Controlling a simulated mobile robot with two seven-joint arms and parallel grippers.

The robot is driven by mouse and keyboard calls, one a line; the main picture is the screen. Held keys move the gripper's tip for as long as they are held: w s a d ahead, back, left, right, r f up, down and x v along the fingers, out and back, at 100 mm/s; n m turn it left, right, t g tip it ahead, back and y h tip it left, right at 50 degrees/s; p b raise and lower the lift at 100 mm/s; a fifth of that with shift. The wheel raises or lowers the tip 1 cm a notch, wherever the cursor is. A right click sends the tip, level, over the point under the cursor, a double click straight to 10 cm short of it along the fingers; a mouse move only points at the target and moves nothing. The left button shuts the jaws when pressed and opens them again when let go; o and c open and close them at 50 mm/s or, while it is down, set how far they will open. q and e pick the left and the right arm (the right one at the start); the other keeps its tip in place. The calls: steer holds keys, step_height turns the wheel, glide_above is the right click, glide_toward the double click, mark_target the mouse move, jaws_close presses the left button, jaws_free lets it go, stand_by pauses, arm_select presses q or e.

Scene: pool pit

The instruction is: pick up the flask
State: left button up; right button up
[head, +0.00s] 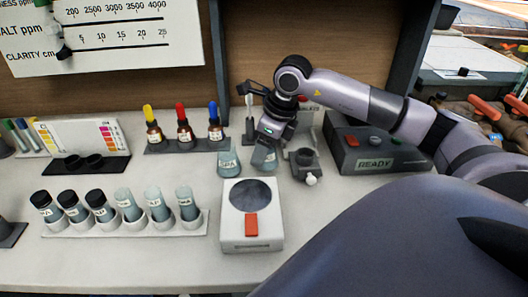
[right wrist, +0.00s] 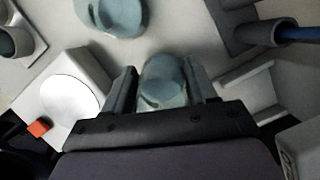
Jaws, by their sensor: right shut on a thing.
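A grey-blue flask (head: 264,159) is on the counter area behind the white device, below my right gripper (head: 268,146). In the right wrist view the flask (right wrist: 165,84) sits between the two fingers of my right gripper (right wrist: 163,88), which are shut on it. I cannot tell whether its base touches the counter. A second similar flask (head: 229,163) stands just to the left, apart from the fingers; it also shows in the right wrist view (right wrist: 112,14). My left gripper is not in view.
A white device with a dark disc (head: 252,233) is in front. Dropper bottles (head: 185,132) stand behind left, a vial rack (head: 125,226) front left. A dark holder (head: 305,164) and a grey box reading READY (head: 375,148) are right.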

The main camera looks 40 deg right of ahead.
arm_select(q)
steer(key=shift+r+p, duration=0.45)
steer(key=shift+p, duration=0.05)
arm_select(e)
step_height(320, 180, up, 19)
steer(key=shift+f, duration=0.2)
